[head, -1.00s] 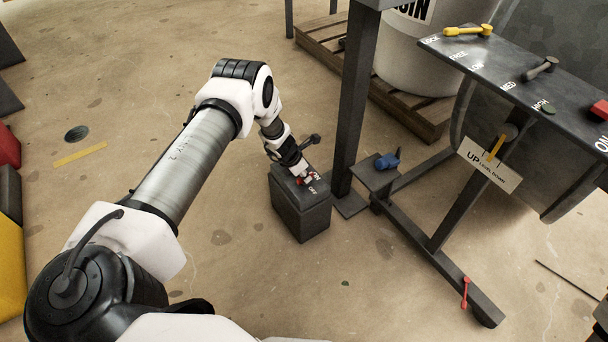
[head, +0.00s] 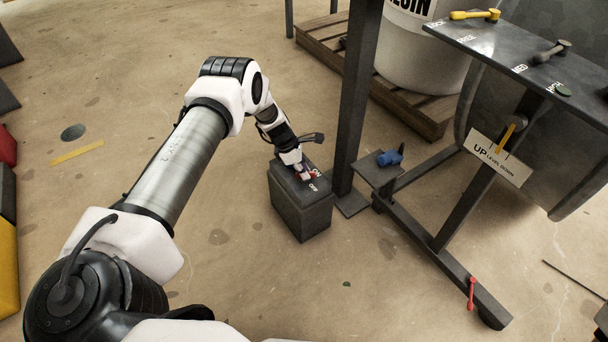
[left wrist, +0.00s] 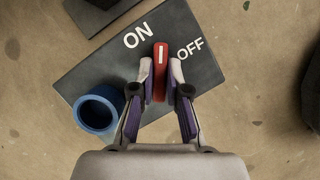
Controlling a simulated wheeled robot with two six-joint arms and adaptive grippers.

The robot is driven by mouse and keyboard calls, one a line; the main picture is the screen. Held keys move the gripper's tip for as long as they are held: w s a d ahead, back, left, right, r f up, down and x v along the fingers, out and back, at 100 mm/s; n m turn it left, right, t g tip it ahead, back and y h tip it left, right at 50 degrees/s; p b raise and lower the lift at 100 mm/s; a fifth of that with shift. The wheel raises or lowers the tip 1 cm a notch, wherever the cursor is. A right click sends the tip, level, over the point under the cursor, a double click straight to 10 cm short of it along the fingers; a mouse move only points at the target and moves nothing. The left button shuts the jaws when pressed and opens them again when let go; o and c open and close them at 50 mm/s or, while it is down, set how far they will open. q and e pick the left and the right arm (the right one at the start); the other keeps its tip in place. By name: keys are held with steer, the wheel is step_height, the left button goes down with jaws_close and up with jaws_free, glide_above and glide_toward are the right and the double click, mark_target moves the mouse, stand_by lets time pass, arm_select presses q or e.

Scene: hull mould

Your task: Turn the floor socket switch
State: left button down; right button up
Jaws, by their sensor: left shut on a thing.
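The floor socket (head: 302,212) is a dark grey box standing on the floor, with ON and OFF in white on its top. Its red switch (left wrist: 161,58) shows in the left wrist view between the two labels, with a white line along it. The line points up between ON and OFF in that view. My left gripper (left wrist: 160,85) is shut on the red switch, one finger on each side. In the head view the left gripper (head: 304,173) reaches down onto the box top and hides most of the switch. My right gripper is not in view.
A blue ring-shaped piece (left wrist: 98,110) is on the box top near the gripper. A dark post (head: 358,100) stands just right of the box. A frame with a small shelf and blue part (head: 389,158) lies further right.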

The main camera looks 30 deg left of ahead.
arm_select(q)
steer(key=m+b, duration=0.2)
steer(key=m+g+b, duration=0.1)
steer(key=m+b, duration=0.1)
steer(key=m+g+b, duration=0.1)
steer(key=m, duration=0.1)
steer(key=shift+w+f+h+b, duration=0.15)
steer(key=shift+f+h+b, duration=0.15)
steer(key=shift+h+b, duration=0.1)
steer(key=m+g+b, duration=0.1)
steer(key=m+b, duration=0.1)
steer(key=m, duration=0.1)
steer(key=shift+r+g+b, duration=0.1)
steer(key=shift+g+b, duration=0.2)
steer(key=shift+b, duration=0.05)
steer(key=shift+r+m+g+b, duration=0.15)
steer(key=shift+m+g+b, duration=0.15)
steer(key=shift+m+b, duration=0.5)
steer(key=shift+m, duration=0.3)
steer(key=c, duration=1.2)
jaws_free()
steer(key=shift+o, duration=0.2)
steer(key=shift+w+r, duration=0.1)
steer(key=shift+r, duration=0.05)
